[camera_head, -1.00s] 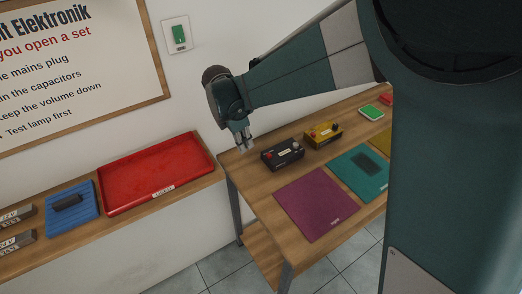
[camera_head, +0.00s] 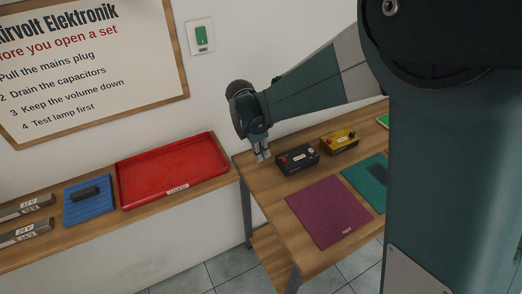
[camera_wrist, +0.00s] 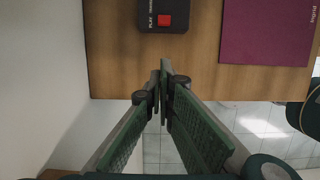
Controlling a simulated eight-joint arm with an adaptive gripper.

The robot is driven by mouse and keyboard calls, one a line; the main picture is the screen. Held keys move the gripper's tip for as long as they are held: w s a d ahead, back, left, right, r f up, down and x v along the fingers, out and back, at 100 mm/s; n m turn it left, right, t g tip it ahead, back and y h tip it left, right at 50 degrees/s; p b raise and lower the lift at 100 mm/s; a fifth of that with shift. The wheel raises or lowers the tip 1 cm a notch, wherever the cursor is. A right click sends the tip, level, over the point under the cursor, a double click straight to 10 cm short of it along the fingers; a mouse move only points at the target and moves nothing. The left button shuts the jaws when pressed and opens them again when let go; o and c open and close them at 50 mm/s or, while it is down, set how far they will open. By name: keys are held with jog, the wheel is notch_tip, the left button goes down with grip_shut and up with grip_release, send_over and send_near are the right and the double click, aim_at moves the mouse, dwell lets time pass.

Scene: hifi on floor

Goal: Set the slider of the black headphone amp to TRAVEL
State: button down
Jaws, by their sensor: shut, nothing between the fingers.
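The black headphone amp (camera_head: 297,159) sits on the wooden table, with a red part on its top. In the wrist view the black box (camera_wrist: 162,8) is at the top edge, cut off, with a red square slider or button and a label reading PLAY; the other lettering is too small to read surely. My gripper (camera_head: 263,157) is above the table's left end, just left of the black box and apart from it. In the wrist view my gripper (camera_wrist: 161,72) is shut and empty, its fingertips below the box in the picture.
A yellow box (camera_head: 340,144) stands right of the black one. A purple mat (camera_head: 328,212) and a teal mat (camera_head: 366,180) lie in front. A red tray (camera_head: 172,172) and a blue mat (camera_head: 90,207) are on the left shelf. The wall is close behind.

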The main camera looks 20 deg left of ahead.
aim_at(281, 161)
jog(key=x, duration=0.6)
jog(key=shift+w+d, duration=0.7)
jog(key=shift+d, duration=0.05)
jog(key=shift+w+d+p, duration=0.35)
jog(key=shift+w+d, duration=0.35)
jog(key=shift+w+d+f+b, duration=0.15)
jog(key=shift+w+d+b, duration=0.3)
jog(key=shift+w+d, duration=0.6)
